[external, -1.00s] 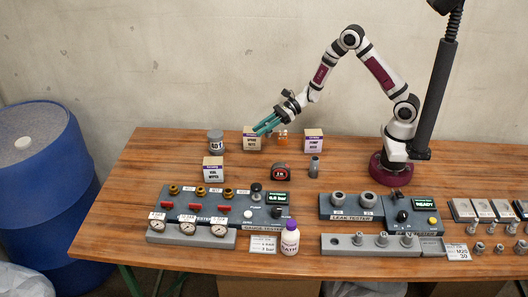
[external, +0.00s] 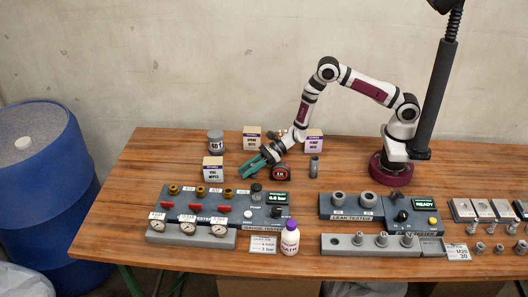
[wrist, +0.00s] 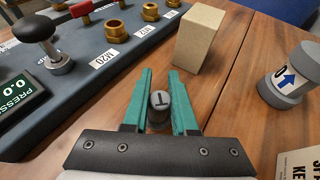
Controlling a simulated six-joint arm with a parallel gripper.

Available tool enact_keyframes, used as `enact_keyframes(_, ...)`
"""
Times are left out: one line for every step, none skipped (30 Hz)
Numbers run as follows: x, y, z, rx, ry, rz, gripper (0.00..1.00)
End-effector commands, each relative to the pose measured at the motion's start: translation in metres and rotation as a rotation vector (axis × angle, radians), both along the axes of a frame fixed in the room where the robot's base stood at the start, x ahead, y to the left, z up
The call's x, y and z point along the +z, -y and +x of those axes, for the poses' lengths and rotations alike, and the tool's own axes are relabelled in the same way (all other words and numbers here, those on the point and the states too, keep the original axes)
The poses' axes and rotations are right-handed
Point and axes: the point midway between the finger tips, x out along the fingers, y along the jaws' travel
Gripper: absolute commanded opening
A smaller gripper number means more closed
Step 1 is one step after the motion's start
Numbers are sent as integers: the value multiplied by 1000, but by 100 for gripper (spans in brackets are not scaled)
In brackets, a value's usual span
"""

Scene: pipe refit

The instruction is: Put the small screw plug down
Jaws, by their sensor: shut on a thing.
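My gripper (external: 254,168) has teal fingers and hangs low over the back-middle of the table, between the right-hand side of the white front-left box and the tape measure. The plug sits between the two fingers, close to the wooden surface. I cannot tell whether it touches the table. In the external view the plug is too small or hidden by the fingers.
A box (external: 213,169) stands just left of my fingers; its plain side (wrist: 200,40) shows in the wrist view. The gauge tester (external: 190,195) lies in front.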

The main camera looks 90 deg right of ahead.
Motion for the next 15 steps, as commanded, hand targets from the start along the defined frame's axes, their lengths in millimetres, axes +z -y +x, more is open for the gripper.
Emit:
enact_keyframes(-2,0,0,0,0,0,0)
enact_keyframes(-3,0,0,0,0,1,0)
enact_keyframes(-2,0,0,0,0,0,33)
enact_keyframes(-2,0,0,0,0,0,38)
enact_keyframes(-2,0,0,0,0,0,43)
enact_keyframes(-2,0,0,0,0,0,51)
enact_keyframes(-2,0,0,0,0,0,55)
enact_keyframes(-2,0,0,0,0,0,55)
enact_keyframes(-2,0,0,0,0,0,55)
enact_keyframes(-2,0,0,0,0,0,55)
enact_keyframes(-2,0,0,0,0,0,55)
enact_keyframes(-2,0,0,0,0,0,55)
enact_keyframes(-2,0,0,0,0,0,55)
enact_keyframes(-2,0,0,0,0,0,55)
enact_keyframes(-1,0,0,0,0,0,55)
